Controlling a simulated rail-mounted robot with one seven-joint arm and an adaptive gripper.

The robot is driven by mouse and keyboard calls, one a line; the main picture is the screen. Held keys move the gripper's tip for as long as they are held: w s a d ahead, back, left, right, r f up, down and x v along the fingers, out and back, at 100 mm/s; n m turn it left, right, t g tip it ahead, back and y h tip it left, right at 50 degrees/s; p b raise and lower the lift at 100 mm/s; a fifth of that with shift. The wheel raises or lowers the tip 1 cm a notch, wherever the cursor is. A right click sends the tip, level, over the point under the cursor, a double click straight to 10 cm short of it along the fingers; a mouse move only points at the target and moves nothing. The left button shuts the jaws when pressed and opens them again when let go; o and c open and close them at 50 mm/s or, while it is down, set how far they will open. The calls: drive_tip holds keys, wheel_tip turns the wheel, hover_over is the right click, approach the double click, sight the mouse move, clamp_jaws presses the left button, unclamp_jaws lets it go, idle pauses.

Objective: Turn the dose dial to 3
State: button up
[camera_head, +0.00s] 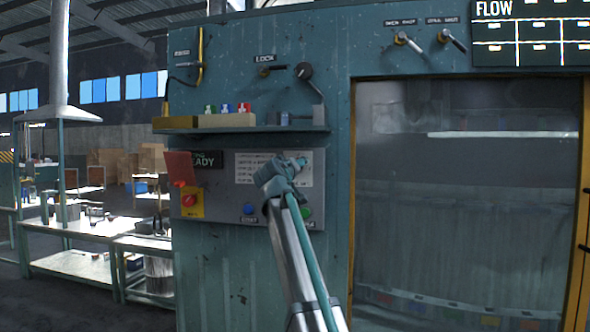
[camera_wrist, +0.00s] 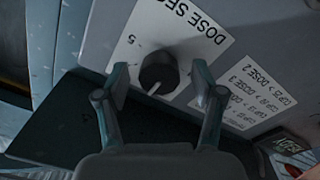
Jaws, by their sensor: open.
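The dose dial (camera_wrist: 158,70) is a round black knob with a pale pointer line, seen in the wrist view on a white label (camera_wrist: 205,28) reading "DOSE SE…". The label appears upside down, and a "5" shows left of the knob. The pointer line slants toward the bottom of the picture; the number it meets is not readable. My gripper (camera_wrist: 160,80) is open, with one finger on each side of the knob; contact cannot be told. In the head view my gripper (camera_head: 291,167) is at the grey control panel (camera_head: 222,212) and hides the dial.
A printed dose card (camera_wrist: 243,92) sits beside the dial label. A shelf (camera_head: 240,129) with small coloured items runs above the panel. A red switch on a yellow plate (camera_head: 189,201), a blue button (camera_head: 249,208) and a green button (camera_head: 306,211) are nearby. A large window stands right.

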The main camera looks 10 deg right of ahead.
drive_tip(key=shift+s, duration=0.1)
drive_tip(key=v, duration=1.2)
